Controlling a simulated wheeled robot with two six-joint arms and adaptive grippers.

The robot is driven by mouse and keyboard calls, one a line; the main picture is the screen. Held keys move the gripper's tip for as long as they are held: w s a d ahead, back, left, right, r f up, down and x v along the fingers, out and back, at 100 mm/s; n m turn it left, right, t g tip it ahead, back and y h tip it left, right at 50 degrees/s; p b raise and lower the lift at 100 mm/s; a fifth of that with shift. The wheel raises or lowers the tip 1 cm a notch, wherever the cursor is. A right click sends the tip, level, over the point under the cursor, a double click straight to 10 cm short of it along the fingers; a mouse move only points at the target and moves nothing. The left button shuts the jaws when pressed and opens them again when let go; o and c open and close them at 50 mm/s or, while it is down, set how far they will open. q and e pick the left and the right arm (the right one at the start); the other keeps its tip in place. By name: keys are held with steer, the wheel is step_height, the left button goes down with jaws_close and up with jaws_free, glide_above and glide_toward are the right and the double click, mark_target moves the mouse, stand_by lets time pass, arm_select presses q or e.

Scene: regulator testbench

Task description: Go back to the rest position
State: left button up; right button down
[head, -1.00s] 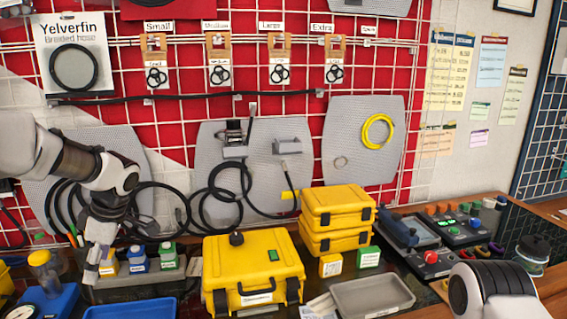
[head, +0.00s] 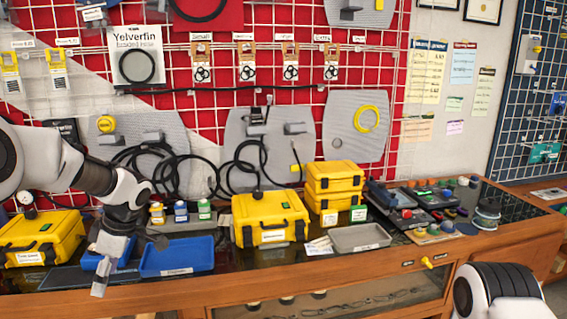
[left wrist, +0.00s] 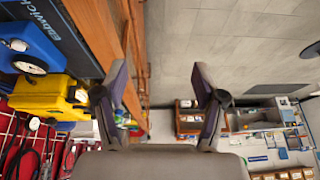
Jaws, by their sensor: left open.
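My left gripper (head: 104,272) hangs at the left of the head view, in front of the bench edge and beside a blue tray (head: 178,257). In the left wrist view its two fingers (left wrist: 168,88) stand apart with nothing between them. They are over the floor, alongside the wooden bench edge (left wrist: 97,32). My right arm shows only as a rounded black and white part at the lower right of the head view. The right gripper is outside both views.
A yellow case (head: 270,217) stands mid-bench, with stacked yellow cases (head: 335,178) and a grey tray (head: 360,237) to its right. Another yellow case (head: 40,236) is at the left. The red wall grid (head: 290,110) holds hoses. Open floor (left wrist: 220,40) lies beside the bench.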

arm_select(q)
steer(key=s+d+f+m+g, duration=0.1)
steer(key=s+d+f+g, duration=0.15)
steer(key=s+f, duration=0.6)
steer(key=s+d+f+m+g, duration=0.2)
steer(key=s+d+f, duration=0.15)
steer(key=f, duration=0.95)
steer(key=s+d+f+m+t+h, duration=0.1)
steer(key=s+d+f+m+h, duration=0.1)
steer(key=s+d+f+m, duration=0.4)
steer(key=s+d+f+m+h, duration=0.1)
steer(key=s+f, duration=0.2)
steer(key=s, duration=0.6)
steer(key=s+d+f+m+t+h, duration=0.1)
steer(key=s+d+f+m+h, duration=0.1)
steer(key=s+d+f+m, duration=0.4)
steer(key=w+a+m+t, duration=0.1)
steer(key=w+m+t, duration=0.1)
steer(key=w+t, duration=0.1)
steer(key=w+a+r+m+t, duration=0.1)
steer(key=shift+w+a+m+y, duration=0.3)
steer(key=shift+m, duration=0.1)
